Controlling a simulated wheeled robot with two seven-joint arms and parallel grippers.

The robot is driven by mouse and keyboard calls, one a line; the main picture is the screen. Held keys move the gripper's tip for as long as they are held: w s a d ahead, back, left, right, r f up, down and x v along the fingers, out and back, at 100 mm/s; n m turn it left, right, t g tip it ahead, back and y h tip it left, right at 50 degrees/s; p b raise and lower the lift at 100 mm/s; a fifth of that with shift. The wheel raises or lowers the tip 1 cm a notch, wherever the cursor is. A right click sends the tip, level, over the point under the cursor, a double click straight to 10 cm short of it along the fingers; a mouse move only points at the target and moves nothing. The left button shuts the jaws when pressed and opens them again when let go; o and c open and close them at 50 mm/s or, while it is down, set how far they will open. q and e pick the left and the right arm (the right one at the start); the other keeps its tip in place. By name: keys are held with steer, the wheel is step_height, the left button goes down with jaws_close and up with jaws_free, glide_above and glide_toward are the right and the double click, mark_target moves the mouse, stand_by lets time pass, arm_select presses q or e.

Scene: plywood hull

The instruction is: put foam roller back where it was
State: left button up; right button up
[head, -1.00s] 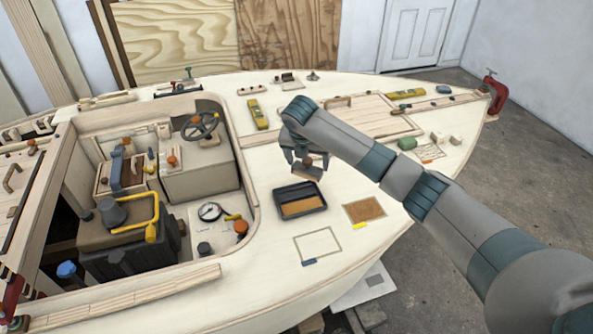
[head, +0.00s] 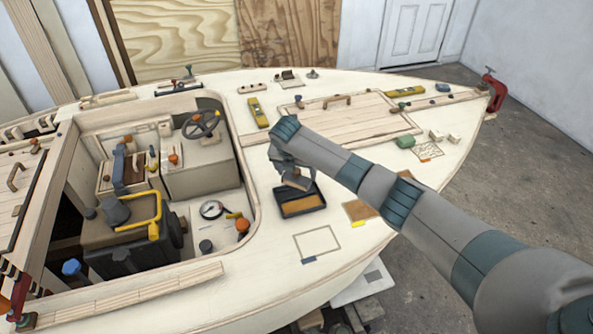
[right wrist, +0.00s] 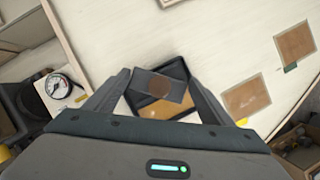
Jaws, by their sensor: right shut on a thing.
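My right gripper (head: 292,180) is shut on a small block-like thing (head: 298,182), which I take for the foam roller. In the right wrist view it is a dark grey rectangle with a round brown patch (right wrist: 159,87), between the fingers (right wrist: 160,92). It is over the far part of a black tray (head: 303,211) with a tan floor. The tray also shows in the right wrist view (right wrist: 150,112), partly covered by the held thing. I cannot tell whether the held thing touches the tray. My left gripper is not in view.
A tan patch (head: 358,211) lies right of the tray, and an empty outlined rectangle (head: 318,243) lies in front. The open cockpit, with a gauge (head: 211,209) and an orange-topped thing (head: 243,226), is on the left. Bare deck surrounds the tray.

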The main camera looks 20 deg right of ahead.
steer(key=shift+f, duration=0.3)
steer(key=shift+f, duration=0.35)
steer(key=o, duration=1.1)
steer(key=shift+f, duration=0.1)
steer(key=shift+r, duration=0.55)
steer(key=shift+a+r, duration=0.1)
steer(key=shift+r, duration=0.1)
steer(key=b+v, duration=0.2)
steer(key=v, duration=0.9)
steer(key=shift+s+r+b, duration=0.2)
steer(key=shift+s+b, duration=0.05)
steer(key=shift+b, duration=0.1)
steer(key=shift+f, duration=0.1)
